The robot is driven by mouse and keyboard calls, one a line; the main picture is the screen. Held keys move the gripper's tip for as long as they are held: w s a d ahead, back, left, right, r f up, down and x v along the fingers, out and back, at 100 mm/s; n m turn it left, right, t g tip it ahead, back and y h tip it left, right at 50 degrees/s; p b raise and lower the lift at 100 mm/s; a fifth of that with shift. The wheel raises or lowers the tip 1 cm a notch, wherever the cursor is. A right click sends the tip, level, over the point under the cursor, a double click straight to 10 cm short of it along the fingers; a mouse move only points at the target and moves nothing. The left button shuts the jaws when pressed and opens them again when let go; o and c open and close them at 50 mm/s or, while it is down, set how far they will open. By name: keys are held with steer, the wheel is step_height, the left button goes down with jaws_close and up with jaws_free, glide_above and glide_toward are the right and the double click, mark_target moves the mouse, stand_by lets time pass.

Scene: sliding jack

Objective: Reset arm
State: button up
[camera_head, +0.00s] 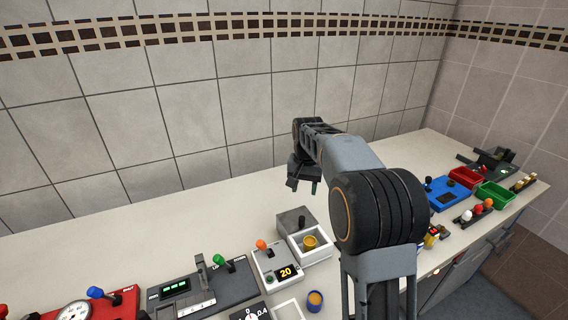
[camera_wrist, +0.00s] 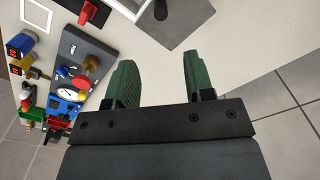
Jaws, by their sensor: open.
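My gripper (camera_head: 303,186) hangs in the air above the pale counter (camera_head: 150,232), near its middle, with its fingers pointing down. In the wrist view, the two green fingertips of my gripper (camera_wrist: 162,80) stand apart with nothing between them. My arm is bent and hides part of the counter's middle and right. A grey box (camera_head: 295,221) sits on the counter below my gripper, beside a white box (camera_head: 309,243) with a yellow round piece inside.
On the left stand a dark panel with a green-knobbed lever (camera_head: 224,262), a red gauge panel (camera_head: 112,303) and an orange-knobbed unit (camera_head: 276,262). On the right are a blue device (camera_head: 447,193), a green bin (camera_head: 495,194) and a red bin (camera_head: 465,177). The back counter strip is clear.

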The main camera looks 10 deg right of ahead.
steer(key=s+a+n+t, duration=0.2)
steer(key=s, duration=0.9)
steer(key=s+a+n+t, duration=0.2)
steer(key=s+n, duration=0.1)
steer(key=s, duration=0.9)
steer(key=shift+s+a+f, duration=0.15)
steer(key=shift+s, duration=0.05)
steer(key=shift+c, duration=0.4)
